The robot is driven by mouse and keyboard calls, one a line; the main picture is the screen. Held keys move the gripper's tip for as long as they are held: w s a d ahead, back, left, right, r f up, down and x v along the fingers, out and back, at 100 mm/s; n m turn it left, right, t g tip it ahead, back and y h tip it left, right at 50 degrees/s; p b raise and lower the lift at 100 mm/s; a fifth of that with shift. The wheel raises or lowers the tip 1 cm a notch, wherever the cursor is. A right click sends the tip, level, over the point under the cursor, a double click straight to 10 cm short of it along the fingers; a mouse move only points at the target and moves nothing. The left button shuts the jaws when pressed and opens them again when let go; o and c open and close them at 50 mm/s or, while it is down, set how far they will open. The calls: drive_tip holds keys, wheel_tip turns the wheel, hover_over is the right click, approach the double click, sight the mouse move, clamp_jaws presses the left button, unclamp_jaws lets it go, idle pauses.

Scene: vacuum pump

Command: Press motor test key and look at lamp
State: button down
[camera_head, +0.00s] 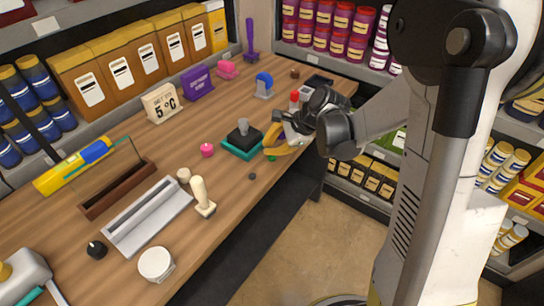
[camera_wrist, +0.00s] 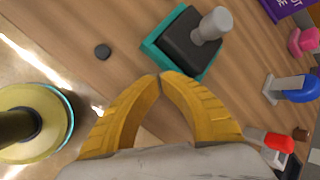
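My gripper (camera_head: 268,150) is low over the workbench, its yellow fingers beside the teal base (camera_head: 228,149). In the wrist view the fingertips (camera_wrist: 161,76) meet with nothing visible between them, close to the edge of the teal base (camera_wrist: 152,46). A black block (camera_wrist: 178,52) with a grey upright knob (camera_wrist: 213,24) stands on that base. A blue rounded top on a grey stand (camera_head: 264,82) is farther back; it also shows in the wrist view (camera_wrist: 298,89). A red-topped item (camera_head: 294,97) is beside my wrist, partly hidden. I cannot tell which item is the motor test key or the lamp.
A small dark disc (camera_head: 252,176) lies near the bench's front edge, and a pink round item (camera_head: 207,150) sits left of the teal base. A cream-handled stamp (camera_head: 201,196) and a grey tray (camera_head: 147,216) are farther left. Stocked shelves line the back.

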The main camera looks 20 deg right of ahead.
drive_tip(key=shift+f, duration=0.1)
idle(0.4)
drive_tip(key=shift+f+b, duration=0.35)
drive_tip(key=shift+b, duration=0.1)
drive_tip(key=shift+f+b, duration=0.4)
idle(0.4)
drive_tip(key=shift+r, duration=0.1)
drive_tip(key=shift+r+p, duration=0.6)
drive_tip(key=shift+r, duration=0.15)
wheel_tip(320, 180, up, 5)
drive_tip(key=p, duration=0.3)
drive_tip(key=shift+p, duration=0.4)
idle(0.6)
